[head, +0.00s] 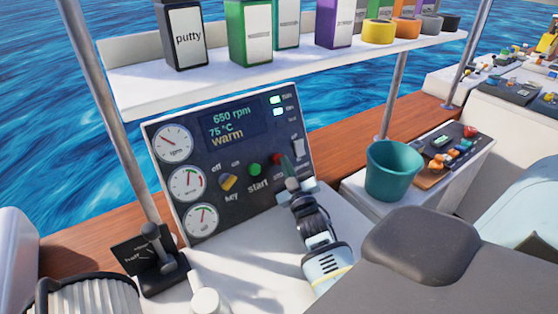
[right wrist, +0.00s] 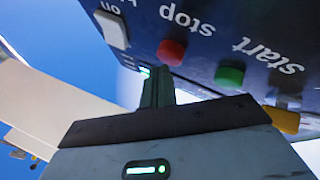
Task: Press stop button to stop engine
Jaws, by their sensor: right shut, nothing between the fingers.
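The dark control panel (head: 240,120) stands upright in the head view. The red stop button (head: 277,158) is right of the green start button (head: 254,170). In the right wrist view the panel shows upside down, with the red stop button (right wrist: 172,51) and the green start button (right wrist: 229,74). My right gripper (head: 286,165) is shut and empty, its fingertips close to the stop button and partly covering its surroundings. In the right wrist view its fingers (right wrist: 158,82) point toward the panel near the red button; whether they touch it I cannot tell. My left gripper is not in view.
The display (head: 232,122) reads 650 rpm, 75 °C, warm. A yellow key switch (head: 228,182) sits left of start, and a white switch (head: 298,147) sits to the right. A shelf (head: 140,95) with bottles overhangs. A throttle lever (head: 157,245) and a teal bucket (head: 392,172) flank the panel.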

